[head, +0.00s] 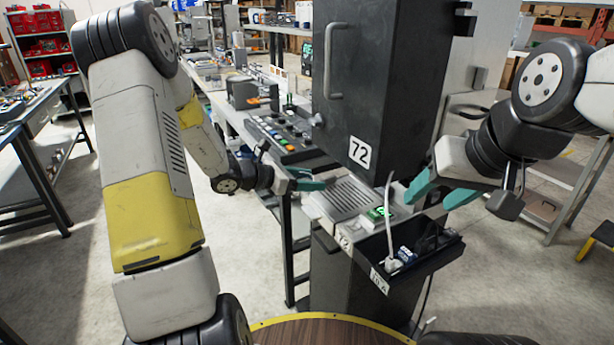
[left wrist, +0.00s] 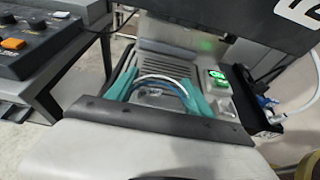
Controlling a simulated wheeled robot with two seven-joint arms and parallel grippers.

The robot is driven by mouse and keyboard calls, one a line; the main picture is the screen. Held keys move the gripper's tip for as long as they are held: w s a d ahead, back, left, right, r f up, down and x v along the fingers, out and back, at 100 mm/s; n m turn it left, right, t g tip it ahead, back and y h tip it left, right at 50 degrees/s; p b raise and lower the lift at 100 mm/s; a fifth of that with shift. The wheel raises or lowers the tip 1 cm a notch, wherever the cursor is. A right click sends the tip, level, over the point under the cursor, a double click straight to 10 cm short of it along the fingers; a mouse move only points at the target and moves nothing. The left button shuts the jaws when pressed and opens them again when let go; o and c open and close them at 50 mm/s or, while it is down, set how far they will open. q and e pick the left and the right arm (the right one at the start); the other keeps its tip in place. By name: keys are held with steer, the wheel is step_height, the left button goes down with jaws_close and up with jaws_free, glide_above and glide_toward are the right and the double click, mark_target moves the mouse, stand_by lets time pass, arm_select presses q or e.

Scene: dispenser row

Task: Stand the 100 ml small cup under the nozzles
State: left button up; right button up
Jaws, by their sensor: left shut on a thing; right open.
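In the left wrist view a clear small cup (left wrist: 160,82) shows as a curved, see-through rim between the teal fingers of my left gripper (left wrist: 157,70), which is shut on it. In the head view my left gripper (head: 306,180) is at the left edge of the slotted grate (head: 346,197), below the black dispenser cabinet (head: 385,70) marked 72. I cannot make out the cup there, nor any marking on it. My right gripper (head: 442,190) is open and empty, to the right of the grate. The nozzles are not visible.
A green-lit display (head: 380,212) sits at the grate's right front. A black side tray (head: 425,262) holds a white cable and plug. A button panel (head: 285,132) on a bench stands to the left. A round wooden table (head: 325,332) with a yellow edge is in front.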

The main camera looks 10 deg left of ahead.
arm_select(q)
glide_above(343, 191)
steer(key=shift+f, duration=0.4)
steer(key=shift+d+f, duration=0.1)
steer(key=shift+f, duration=0.85)
steer(key=shift+f, duration=0.65)
steer(key=o, duration=1.5)
steer(key=shift+o, duration=0.2)
